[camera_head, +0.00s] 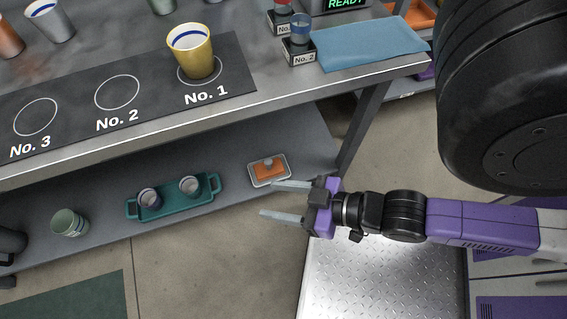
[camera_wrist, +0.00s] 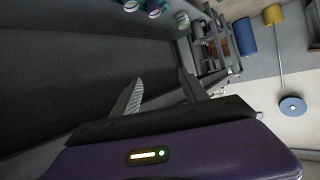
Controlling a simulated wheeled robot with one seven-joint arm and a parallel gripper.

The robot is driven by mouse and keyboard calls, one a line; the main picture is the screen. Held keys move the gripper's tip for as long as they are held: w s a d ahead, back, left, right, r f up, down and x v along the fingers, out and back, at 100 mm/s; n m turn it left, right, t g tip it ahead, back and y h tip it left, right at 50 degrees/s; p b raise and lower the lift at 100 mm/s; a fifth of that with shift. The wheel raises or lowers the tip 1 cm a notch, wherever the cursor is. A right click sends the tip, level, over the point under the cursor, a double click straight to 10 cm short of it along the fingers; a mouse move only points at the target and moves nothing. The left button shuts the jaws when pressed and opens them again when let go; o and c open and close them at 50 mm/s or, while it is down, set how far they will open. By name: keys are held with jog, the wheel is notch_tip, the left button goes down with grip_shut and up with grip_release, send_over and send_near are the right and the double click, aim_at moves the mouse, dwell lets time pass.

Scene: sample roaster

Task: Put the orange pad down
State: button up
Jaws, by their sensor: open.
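The orange pad (camera_head: 262,172) lies on the lower shelf near its right end, in a small pale-rimmed tray (camera_head: 286,178). A small grey knob or lump shows on top of the pad. My gripper (camera_head: 269,199) is open and empty, with its fingers pointing left. In the head view its fingertips appear just below the pad's tray; I cannot tell the height between them. In the wrist view the two open fingers (camera_wrist: 160,82) have nothing between them. I cannot make out the pad for sure in that view.
A teal tray (camera_head: 166,208) with two cups and a green cup (camera_head: 68,223) stand left on the lower shelf (camera_head: 225,165). Above, the metal bench carries a dark mat (camera_head: 140,70), a yellow cup (camera_head: 191,52) and a blue cloth (camera_head: 368,43). A bench leg (camera_head: 362,125) stands right of the pad.

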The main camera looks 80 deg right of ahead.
notch_tip(320, 180, up, 8)
jog(key=s+a+n+t+y, duration=0.1)
jog(key=a, duration=0.1)
jog(key=shift+s+a+n+t, duration=0.25)
jog(key=shift+s+n+t, duration=0.05)
jog(key=shift+n+t, duration=0.1)
notch_tip(320, 180, up, 16)
jog(key=p, duration=1.6)
jog(key=shift+r, duration=0.1)
